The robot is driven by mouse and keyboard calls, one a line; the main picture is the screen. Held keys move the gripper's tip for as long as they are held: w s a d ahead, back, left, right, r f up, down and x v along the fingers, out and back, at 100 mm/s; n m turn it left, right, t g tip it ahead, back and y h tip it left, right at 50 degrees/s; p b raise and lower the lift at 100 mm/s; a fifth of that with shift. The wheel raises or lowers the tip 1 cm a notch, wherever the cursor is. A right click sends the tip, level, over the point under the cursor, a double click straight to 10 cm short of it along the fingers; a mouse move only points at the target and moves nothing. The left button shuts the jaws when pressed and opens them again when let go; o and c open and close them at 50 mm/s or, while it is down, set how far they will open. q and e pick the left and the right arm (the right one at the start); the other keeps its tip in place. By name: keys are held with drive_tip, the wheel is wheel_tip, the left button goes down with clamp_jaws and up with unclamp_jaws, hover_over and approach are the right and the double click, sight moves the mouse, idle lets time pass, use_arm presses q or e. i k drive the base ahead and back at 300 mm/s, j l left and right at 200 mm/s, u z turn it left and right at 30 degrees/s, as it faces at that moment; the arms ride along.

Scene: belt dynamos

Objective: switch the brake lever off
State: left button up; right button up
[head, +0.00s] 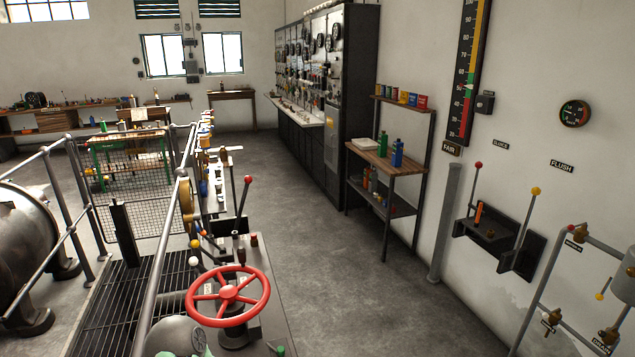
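No lever carries a readable brake label, so I cannot tell which one is the brake lever. A red-knobbed lever (243,205) stands nearly upright on the machine bench, behind the red handwheel (228,297). On the right wall bracket, another red-knobbed lever (474,190) stands nearly upright, and a yellow-knobbed lever (525,230) leans slightly right. A small orange handle (479,213) sits between these two. Neither of my grippers is in view.
A railing (165,255) runs along the left beside a floor grating (130,305). A wooden-topped shelf (388,160) with bottles and cans stands against the right wall. Pipes with valves (552,318) fill the lower right. The grey floor (330,250) between is clear.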

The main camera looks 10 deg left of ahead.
sight(248, 180)
drive_tip(key=i+l+u, duration=0.4)
drive_tip(key=l+u, duration=0.15)
drive_tip(key=i+l+u, duration=0.3)
drive_tip(key=l+u, duration=0.25)
drive_tip(key=i+l+u, duration=0.1)
drive_tip(key=l+u, duration=0.2)
drive_tip(key=l, duration=0.2)
drive_tip(key=i+l, duration=1.85)
drive_tip(key=l+u, duration=0.1)
drive_tip(key=u, duration=1.15)
drive_tip(key=i+l, duration=0.05)
